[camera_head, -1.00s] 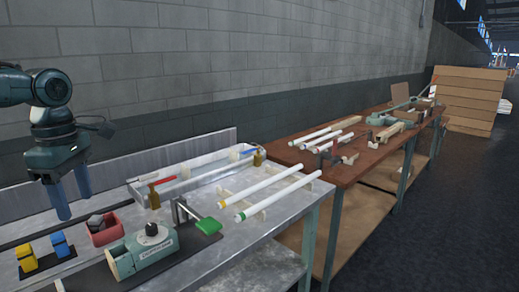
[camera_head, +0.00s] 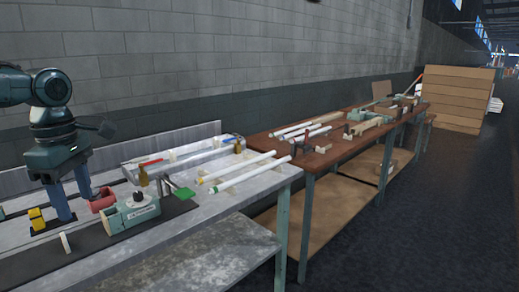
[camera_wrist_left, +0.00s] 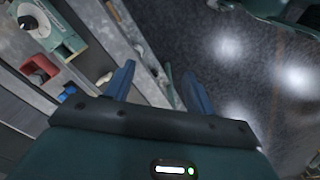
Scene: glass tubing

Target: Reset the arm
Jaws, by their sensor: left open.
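My left gripper (camera_head: 70,198) hangs from its arm at the left of the head view, fingers pointing down and apart, with nothing between them. It appears above the left part of the metal bench, in front of the red bin. In the left wrist view the two blue fingers (camera_wrist_left: 158,88) are spread wide, with the bench edge and dark floor beyond them. My right gripper is in neither view.
The metal bench (camera_head: 225,198) holds a green machine (camera_head: 130,214), a red bin (camera_head: 102,200), yellow blocks (camera_head: 37,219) and glass tubes (camera_head: 243,171) on supports. A brown table (camera_head: 315,160) with more tubes stands behind. Open floor (camera_head: 400,235) lies to the right.

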